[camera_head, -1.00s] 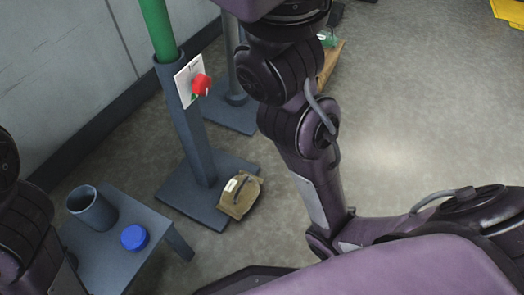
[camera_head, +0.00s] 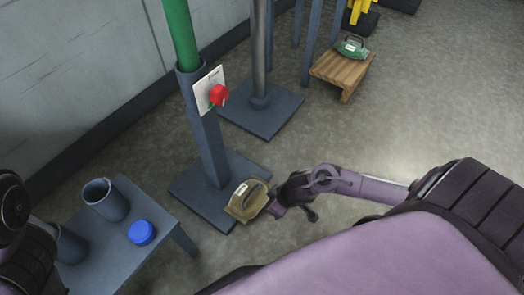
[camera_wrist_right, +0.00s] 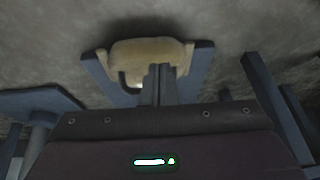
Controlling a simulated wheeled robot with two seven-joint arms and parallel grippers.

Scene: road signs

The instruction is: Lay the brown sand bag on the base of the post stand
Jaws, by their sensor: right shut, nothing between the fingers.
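The brown sand bag (camera_head: 244,203) lies at the right front edge of the blue-grey base (camera_head: 199,194) of the post stand (camera_head: 205,130) with the green pole. The bag covers part of that edge; how much rests on the plate is hidden. My right gripper (camera_head: 274,209) is at the bag's right side, shut and empty. In the right wrist view the bag (camera_wrist_right: 150,52) shows just beyond the shut fingers (camera_wrist_right: 160,72), with base corners on both sides. Whether they touch the bag is unclear. My left arm shows at the left edge, its gripper out of view.
A low table (camera_head: 150,263) at the lower left carries a grey cup (camera_head: 105,202) and a blue lid (camera_head: 141,232). A second post stand (camera_head: 262,108) is behind. A wooden stool (camera_head: 340,72) holds a green bag (camera_head: 352,48). The floor at right is open.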

